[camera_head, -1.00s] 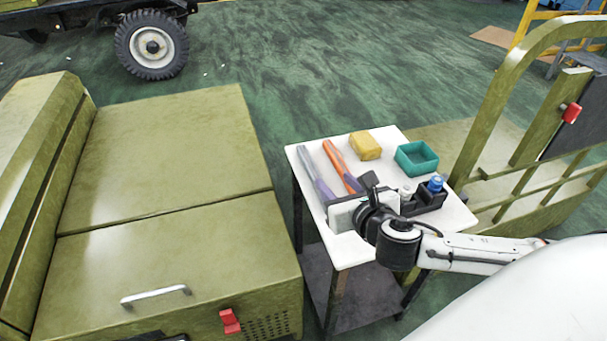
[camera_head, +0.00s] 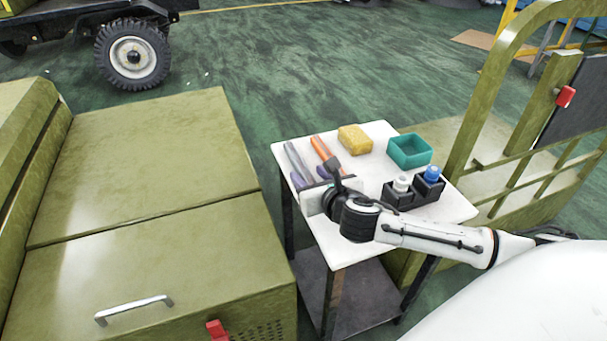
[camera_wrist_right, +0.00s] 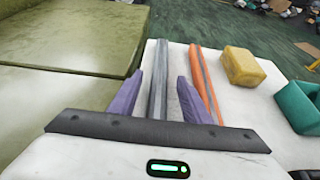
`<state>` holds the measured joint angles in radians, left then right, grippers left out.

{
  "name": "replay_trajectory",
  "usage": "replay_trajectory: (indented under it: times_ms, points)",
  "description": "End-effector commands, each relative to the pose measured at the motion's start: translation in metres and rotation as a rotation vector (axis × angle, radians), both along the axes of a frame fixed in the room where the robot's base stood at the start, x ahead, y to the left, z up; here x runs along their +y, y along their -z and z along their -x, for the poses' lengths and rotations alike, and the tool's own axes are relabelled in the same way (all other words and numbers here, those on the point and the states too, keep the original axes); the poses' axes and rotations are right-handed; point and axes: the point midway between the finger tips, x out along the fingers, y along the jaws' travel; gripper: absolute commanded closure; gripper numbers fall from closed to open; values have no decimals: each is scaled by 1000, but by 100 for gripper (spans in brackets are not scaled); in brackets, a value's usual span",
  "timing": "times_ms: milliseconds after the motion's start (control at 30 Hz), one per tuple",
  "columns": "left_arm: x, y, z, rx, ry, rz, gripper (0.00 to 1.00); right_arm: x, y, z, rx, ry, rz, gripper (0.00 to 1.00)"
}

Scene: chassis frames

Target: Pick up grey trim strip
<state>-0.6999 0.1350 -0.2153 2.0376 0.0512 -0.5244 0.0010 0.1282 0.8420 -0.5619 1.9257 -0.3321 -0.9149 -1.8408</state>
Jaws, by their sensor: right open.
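The grey trim strip (camera_head: 296,158) lies lengthwise near the left edge of the white tabletop, and its near part is hidden by my gripper in the head view. In the right wrist view the grey strip (camera_wrist_right: 158,85) runs between the two purple fingers. My right gripper (camera_head: 311,175) is open over the near part of the strip, with a finger on each side. In the right wrist view the gripper (camera_wrist_right: 159,76) has visible gaps to the strip; I cannot tell its exact height. My left gripper is not in view.
An orange strip (camera_wrist_right: 206,80) lies just right of the right finger. A yellow sponge-like block (camera_head: 355,139), a teal open box (camera_head: 409,151) and a black holder (camera_head: 398,198) with blue-capped and white-capped bottles stand further right. A green chassis body (camera_head: 140,170) stands left of the table.

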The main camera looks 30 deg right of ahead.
Motion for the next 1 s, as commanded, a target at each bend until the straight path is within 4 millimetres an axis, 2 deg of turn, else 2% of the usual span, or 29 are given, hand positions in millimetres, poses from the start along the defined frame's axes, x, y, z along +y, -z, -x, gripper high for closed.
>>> replay_trajectory:
  times_ms: [33,167,433,467,700,1000]
  points:
    - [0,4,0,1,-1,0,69,-1,4,-8,-2,2,-3,56]
    - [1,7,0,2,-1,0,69,-4,9,-20,0,0,-1,56]
    - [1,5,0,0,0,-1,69,-5,9,-23,1,-2,-1,56]
    - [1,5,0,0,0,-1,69,-5,9,-23,1,-2,-1,60]
    - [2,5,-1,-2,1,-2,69,-5,9,-22,1,-1,-1,100]
    - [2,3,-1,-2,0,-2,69,-5,4,-23,-2,-1,0,100]
